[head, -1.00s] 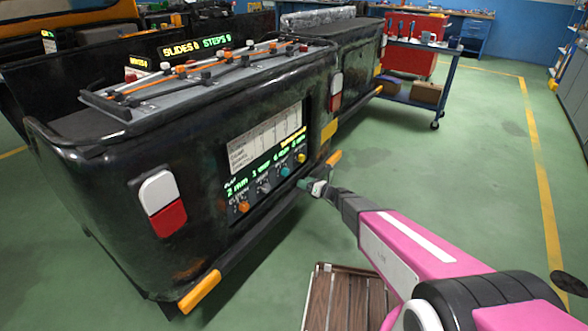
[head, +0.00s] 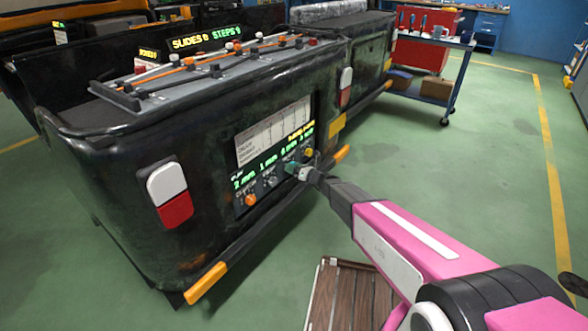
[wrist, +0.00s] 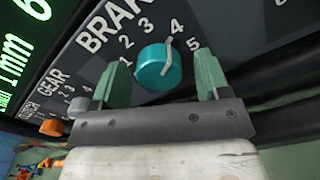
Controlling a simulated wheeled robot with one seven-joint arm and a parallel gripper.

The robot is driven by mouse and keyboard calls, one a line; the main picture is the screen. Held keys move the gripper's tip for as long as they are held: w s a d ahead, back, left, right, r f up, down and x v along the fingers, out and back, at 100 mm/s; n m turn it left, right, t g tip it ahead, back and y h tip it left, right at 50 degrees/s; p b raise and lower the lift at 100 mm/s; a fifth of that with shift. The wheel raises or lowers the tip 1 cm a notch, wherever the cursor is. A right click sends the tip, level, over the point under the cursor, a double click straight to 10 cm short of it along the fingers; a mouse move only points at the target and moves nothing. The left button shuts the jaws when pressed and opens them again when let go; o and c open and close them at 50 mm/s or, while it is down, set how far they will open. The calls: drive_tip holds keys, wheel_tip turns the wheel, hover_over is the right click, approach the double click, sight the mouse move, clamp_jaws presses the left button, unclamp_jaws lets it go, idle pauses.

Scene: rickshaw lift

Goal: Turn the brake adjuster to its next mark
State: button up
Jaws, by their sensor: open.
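The brake adjuster (wrist: 152,70) is a teal round knob under the word BRAKE, with numbers from 1 to 5 around it. Its white pointer line points up toward the 4. My gripper (wrist: 158,85) is open, with one green finger left of the knob and one right of it. The knob sits between and slightly beyond the fingertips; I see no clear contact. In the head view my gripper (head: 296,170) is at the panel and largely hides the knob.
An orange knob (wrist: 53,127) and a grey knob (wrist: 80,106) are left of the brake knob. A yellow knob (head: 309,153) is on its right in the head view. A dark bumper bar (head: 262,235) runs below the panel. A blue trolley (head: 440,100) stands behind.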

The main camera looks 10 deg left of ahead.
drive_tip(key=c, duration=0.9)
drive_tip(key=shift+n, duration=0.3)
drive_tip(key=n, duration=0.4)
drive_tip(key=shift+w+d+r+n, duration=0.1)
drive_tip(key=shift+n, duration=4.65)
drive_tip(key=shift+r+n, duration=0.1)
drive_tip(key=shift+n, duration=4.65)
drive_tip(key=shift+f, duration=0.1)
